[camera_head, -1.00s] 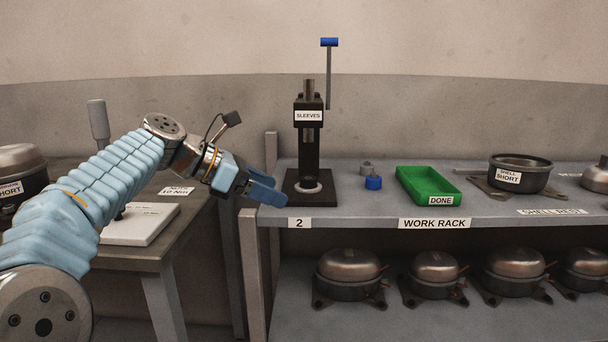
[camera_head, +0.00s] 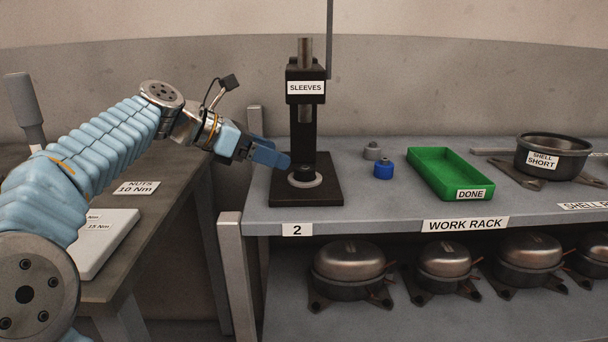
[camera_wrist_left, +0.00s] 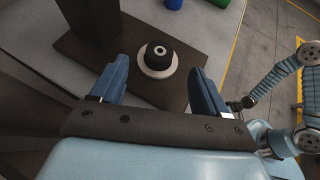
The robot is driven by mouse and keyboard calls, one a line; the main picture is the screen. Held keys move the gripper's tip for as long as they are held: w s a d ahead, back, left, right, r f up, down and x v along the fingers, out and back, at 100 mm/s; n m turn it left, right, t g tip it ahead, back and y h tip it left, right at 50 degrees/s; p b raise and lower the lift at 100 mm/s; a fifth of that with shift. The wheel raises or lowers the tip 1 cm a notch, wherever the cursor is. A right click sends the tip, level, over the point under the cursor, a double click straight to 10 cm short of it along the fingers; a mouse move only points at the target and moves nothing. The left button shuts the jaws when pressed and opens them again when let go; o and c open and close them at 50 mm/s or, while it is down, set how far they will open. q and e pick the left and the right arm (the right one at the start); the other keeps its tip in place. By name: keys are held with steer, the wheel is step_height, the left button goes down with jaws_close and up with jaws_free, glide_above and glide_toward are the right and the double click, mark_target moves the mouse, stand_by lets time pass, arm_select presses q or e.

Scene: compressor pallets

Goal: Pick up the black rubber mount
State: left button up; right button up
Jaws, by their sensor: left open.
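The black rubber mount (camera_head: 304,173) stands on a pale ring (camera_head: 319,181) on the dark base (camera_head: 325,194) of the press labelled SLEEVES (camera_head: 303,130). In the left wrist view the mount (camera_wrist_left: 158,56) is a dark short cylinder with a lighter hole in its top, and the ring shows around its foot. My left gripper (camera_head: 283,157) is open and empty, just left of the mount in the head view. In the left wrist view its blue fingers (camera_wrist_left: 158,68) lie on either side of the mount, apart from it. I cannot tell the remaining distance.
A blue part (camera_head: 383,171) and a grey part (camera_head: 372,151) stand right of the press. Beyond them are the green DONE tray (camera_head: 418,177) and a SHELL SHORT pot (camera_head: 571,160). The press column (camera_head: 305,50) rises behind the mount. Compressors (camera_head: 349,263) fill the lower shelf.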

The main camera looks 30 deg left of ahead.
mark_target(307, 166)
arm_select(q)
steer(key=x, duration=0.7)
steer(key=shift+d+f+b, duration=0.1)
steer(key=shift+f+b, duration=0.05)
steer(key=shift+b, duration=0.2)
steer(key=shift+c, duration=0.2)
steer(key=c, duration=1.2)
